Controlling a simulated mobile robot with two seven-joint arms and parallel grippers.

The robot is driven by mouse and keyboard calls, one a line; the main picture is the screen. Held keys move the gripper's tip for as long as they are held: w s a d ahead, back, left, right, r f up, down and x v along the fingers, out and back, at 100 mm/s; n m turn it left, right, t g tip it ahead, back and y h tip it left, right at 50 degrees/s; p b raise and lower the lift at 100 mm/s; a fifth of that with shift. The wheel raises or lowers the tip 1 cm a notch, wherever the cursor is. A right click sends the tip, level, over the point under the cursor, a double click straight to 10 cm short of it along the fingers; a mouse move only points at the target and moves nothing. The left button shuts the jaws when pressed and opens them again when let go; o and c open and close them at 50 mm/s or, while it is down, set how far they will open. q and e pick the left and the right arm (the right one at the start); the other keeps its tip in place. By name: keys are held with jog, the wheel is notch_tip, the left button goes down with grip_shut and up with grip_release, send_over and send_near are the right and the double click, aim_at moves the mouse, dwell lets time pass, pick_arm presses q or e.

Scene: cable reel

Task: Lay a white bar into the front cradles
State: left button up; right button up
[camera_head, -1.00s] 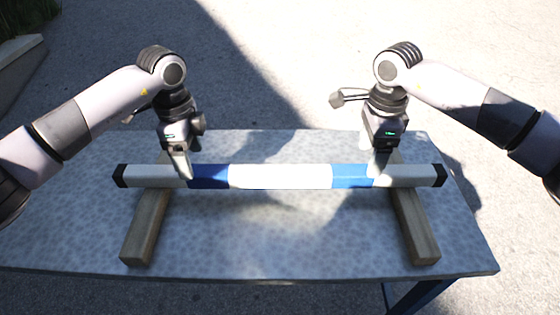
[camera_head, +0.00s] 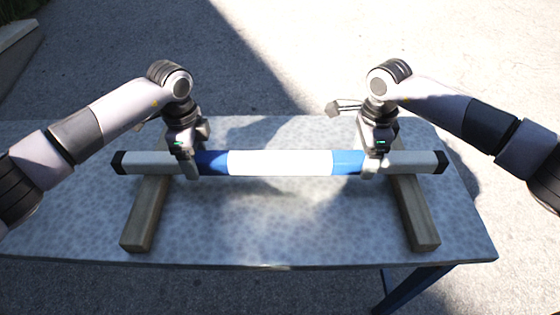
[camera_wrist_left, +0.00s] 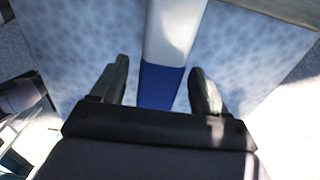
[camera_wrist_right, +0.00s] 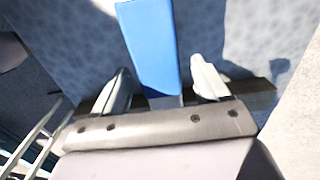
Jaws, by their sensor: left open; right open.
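A long white bar (camera_head: 280,163) with blue bands and black end caps lies level across two wooden beams, the left beam (camera_head: 148,212) and the right beam (camera_head: 414,212). The cradles under the bar cannot be made out. My left gripper (camera_head: 188,164) is open at the bar's left blue band; in the left wrist view its fingers stand on either side of the bar (camera_wrist_left: 172,40). My right gripper (camera_head: 371,164) is open at the right blue band; in the right wrist view its fingers stand on either side of the bar (camera_wrist_right: 150,45), apart from it.
The beams stand on a grey speckled table (camera_head: 280,225). The tabletop between the beams is clear. The table's front edge lies just beyond the beams' near ends, with paved ground around it.

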pick_arm(q)
jog(key=shift+f, duration=0.5)
pick_arm(e)
jog(key=shift+f, duration=0.5)
pick_arm(q)
grip_shut()
pick_arm(e)
grip_shut()
pick_arm(q)
jog(key=shift+r, duration=0.2)
pick_arm(e)
jog(key=shift+r, duration=0.2)
